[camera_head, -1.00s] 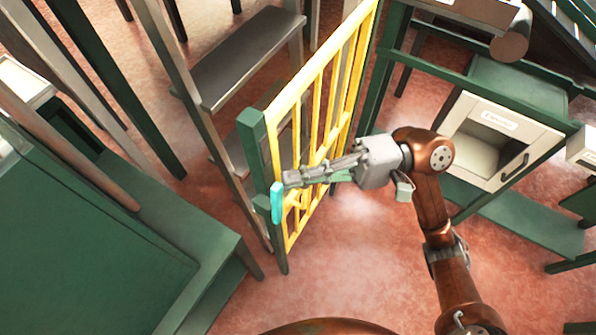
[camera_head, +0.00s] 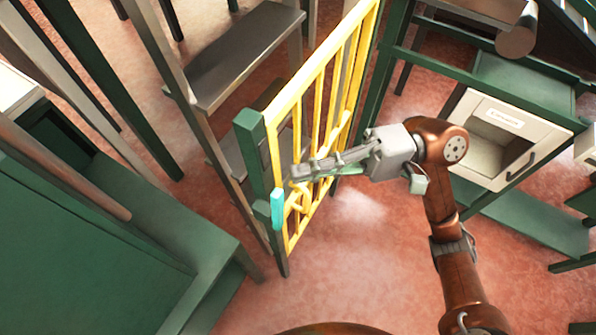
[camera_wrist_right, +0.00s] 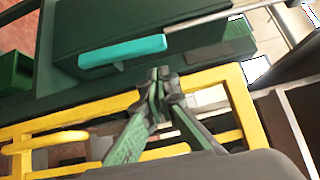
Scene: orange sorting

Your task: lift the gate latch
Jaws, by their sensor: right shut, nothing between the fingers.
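The yellow barred gate (camera_head: 322,75) stands upright beside a green post (camera_head: 252,150). A teal latch handle (camera_head: 277,209) sits at the post, near the gate's lower front edge. My right gripper (camera_head: 292,174) is shut and empty, just above and right of the latch in the head view. In the right wrist view its fingertips (camera_wrist_right: 158,73) are together over the yellow gate frame, with a small gap to the teal bar. My left gripper is not in view.
A green bench (camera_head: 185,215) fills the left side. Dark steps (camera_head: 245,55) stand behind the gate. A white box with an opening (camera_head: 500,135) is on a green frame at right. The reddish floor (camera_head: 345,255) in front of the gate is clear.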

